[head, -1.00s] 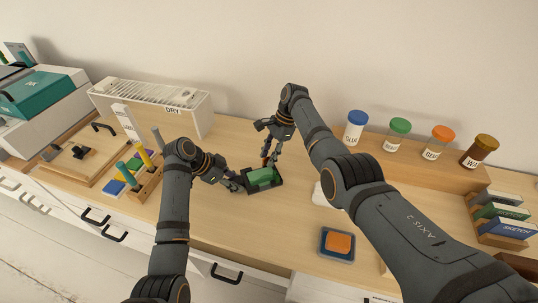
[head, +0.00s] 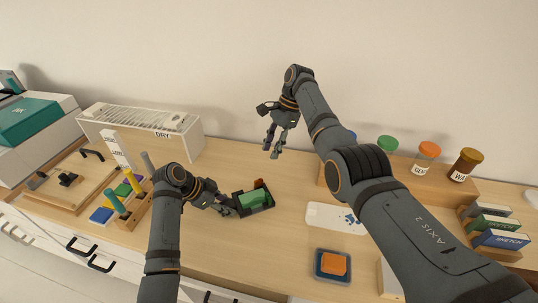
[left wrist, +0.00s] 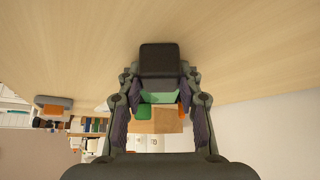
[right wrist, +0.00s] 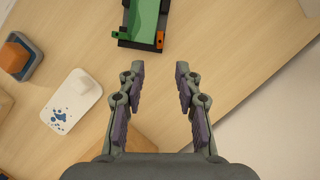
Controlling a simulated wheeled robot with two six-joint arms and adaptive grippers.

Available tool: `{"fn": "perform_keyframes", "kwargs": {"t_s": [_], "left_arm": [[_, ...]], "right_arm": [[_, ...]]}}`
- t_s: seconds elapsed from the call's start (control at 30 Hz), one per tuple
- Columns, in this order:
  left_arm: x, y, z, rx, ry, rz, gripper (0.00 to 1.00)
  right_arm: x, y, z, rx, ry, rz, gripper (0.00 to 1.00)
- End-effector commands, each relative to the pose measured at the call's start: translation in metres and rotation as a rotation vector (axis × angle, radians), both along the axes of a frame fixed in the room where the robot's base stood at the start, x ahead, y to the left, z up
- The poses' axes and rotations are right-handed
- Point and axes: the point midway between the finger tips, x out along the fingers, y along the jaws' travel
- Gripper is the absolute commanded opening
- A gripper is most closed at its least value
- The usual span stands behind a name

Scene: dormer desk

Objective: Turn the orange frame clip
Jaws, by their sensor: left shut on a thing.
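The small dark frame (head: 239,197) with a green insert (head: 254,200) lies on the desk. The orange clip (head: 258,183) shows at its far edge. In the right wrist view the orange clip (right wrist: 160,39) sits at one corner of the frame's near end, and a green tab (right wrist: 117,35) sticks out at the other corner. My left gripper (head: 226,206) is shut on the frame's left end; its fingers hold a dark part (left wrist: 160,62). My right gripper (head: 273,148) is open and empty, raised above and behind the frame, apart from the clip.
A white card with blue spots (head: 338,217) and an orange block on a blue-grey base (head: 333,264) lie to the right. Lidded jars (head: 426,156) stand on a wooden riser behind my right arm. A pen holder (head: 133,212) is left, near my left arm. A white rack (head: 150,130) stands behind.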

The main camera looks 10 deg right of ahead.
Motion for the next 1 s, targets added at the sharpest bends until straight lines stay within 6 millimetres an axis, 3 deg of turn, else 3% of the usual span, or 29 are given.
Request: {"fn": "perform_keyframes", "kwargs": {"t_s": [0.23, 0.53, 0.8, 1.0], "left_arm": [[0.000, 0.000, 0.000, 0.000, 0.000, 0.000, 0.00], [0.000, 0.000, 0.000, 0.001, 0.000, 0.000, 0.00], [0.000, 0.000, 0.000, 0.000, 0.000, 0.000, 0.00], [0.000, 0.000, 0.000, 0.000, 0.000, 0.000, 0.00]], "right_arm": [[0.000, 0.001, -0.001, -0.004, -0.001, 0.003, 0.34], [-0.013, 0.041, -0.001, -0.277, -0.108, 0.031, 0.34], [-0.020, 0.048, 0.006, -0.365, -0.151, -0.002, 0.34], [-0.021, 0.048, -0.017, -0.364, -0.146, -0.001, 0.34]]}}
